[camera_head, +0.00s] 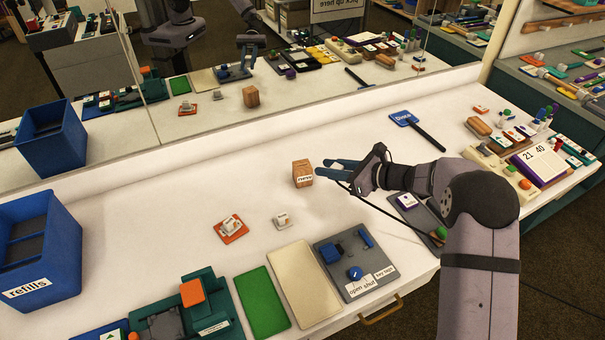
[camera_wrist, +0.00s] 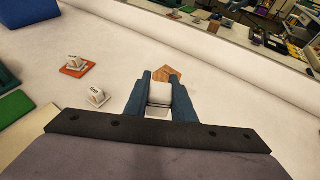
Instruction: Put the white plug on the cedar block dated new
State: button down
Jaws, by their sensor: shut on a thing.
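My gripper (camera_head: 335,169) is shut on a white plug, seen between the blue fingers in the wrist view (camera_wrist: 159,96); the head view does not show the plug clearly. A wooden block (camera_head: 302,174) with a white label stands on the white table just left of the fingertips. The label's lettering is too small to read surely. In the wrist view the block (camera_wrist: 167,73) shows just beyond the fingertips, partly hidden by them; I cannot tell whether they touch. A small white labelled piece (camera_head: 282,220) stands nearer the front, and another (camera_head: 233,225) sits on an orange-red base (camera_head: 235,236).
A mirror (camera_head: 210,115) runs along the back and repeats the scene. A blue "refills" bin (camera_head: 40,270) stands at left. A green mat (camera_head: 262,302), a cream mat (camera_head: 303,284) and a grey switch panel (camera_head: 375,266) line the front. The table left of the block is clear.

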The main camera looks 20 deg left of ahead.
jog(key=w+a+r+m+t+h+b, duration=0.3)
jog(key=w+a+r+m+t+b, duration=0.25)
jog(key=a, duration=0.45)
jog(key=b, duration=0.3)
send_over(299, 161)
jog(key=shift+w+f, duration=0.1)
jog(key=shift+f, duration=2.65)
jog(key=shift+f, duration=0.1)
jog(key=shift+f+b, duration=0.4)
jog(key=shift+f, duration=1.35)
jog(key=shift+f, duration=0.15)
jog(key=c, duration=1.5)
grip_release()
jog(key=shift+r, duration=0.25)
